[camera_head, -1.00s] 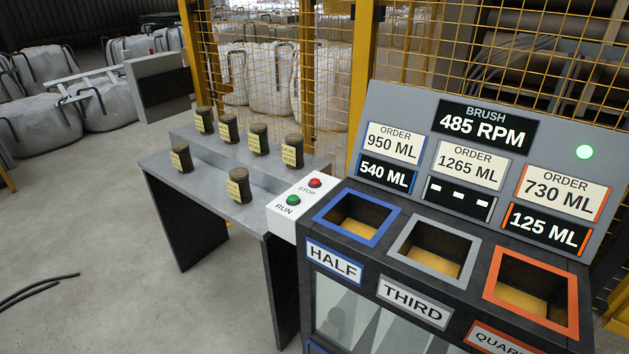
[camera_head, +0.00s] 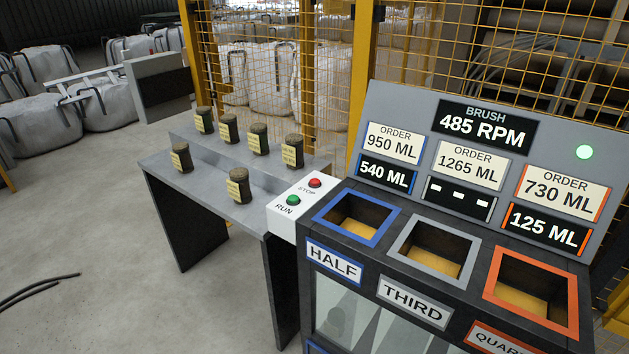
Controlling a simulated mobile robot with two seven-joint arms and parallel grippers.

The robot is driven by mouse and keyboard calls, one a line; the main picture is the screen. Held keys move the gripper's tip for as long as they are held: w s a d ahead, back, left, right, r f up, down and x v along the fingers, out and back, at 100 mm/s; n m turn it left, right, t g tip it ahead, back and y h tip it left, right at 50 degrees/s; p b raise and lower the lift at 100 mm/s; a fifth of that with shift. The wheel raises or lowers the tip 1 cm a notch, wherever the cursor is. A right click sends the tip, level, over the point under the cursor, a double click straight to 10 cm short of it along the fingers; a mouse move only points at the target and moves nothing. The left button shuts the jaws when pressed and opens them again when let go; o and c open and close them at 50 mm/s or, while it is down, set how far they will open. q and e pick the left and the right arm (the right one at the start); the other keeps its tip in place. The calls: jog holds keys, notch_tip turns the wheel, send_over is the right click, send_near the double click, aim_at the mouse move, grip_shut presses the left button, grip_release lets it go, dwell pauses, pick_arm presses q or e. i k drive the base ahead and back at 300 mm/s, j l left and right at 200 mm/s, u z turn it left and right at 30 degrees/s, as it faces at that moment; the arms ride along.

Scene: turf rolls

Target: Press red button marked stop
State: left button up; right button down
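The red button (camera_head: 314,183) marked STOP sits on a small white control box (camera_head: 284,226) at the left side of the dark machine. A green button (camera_head: 293,200) marked RUN is on the same box, nearer to me. Nothing touches or covers either button. Neither of my grippers shows in the head view.
Below are blue, grey and orange framed openings. Several turf rolls (camera_head: 239,185) stand on a stepped grey table (camera_head: 205,193) at left.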

aim_at(314, 182)
jog(key=i+j, duration=0.2)
jog(key=j, duration=0.15)
jog(key=i+j+z, duration=0.1)
jog(key=i+j, duration=0.35)
jog(key=j, duration=0.2)
jog(key=i+j, duration=0.2)
jog(key=j, duration=0.2)
jog(key=i+j+z, duration=0.1)
jog(key=j, duration=0.25)
jog(key=i, duration=0.1)
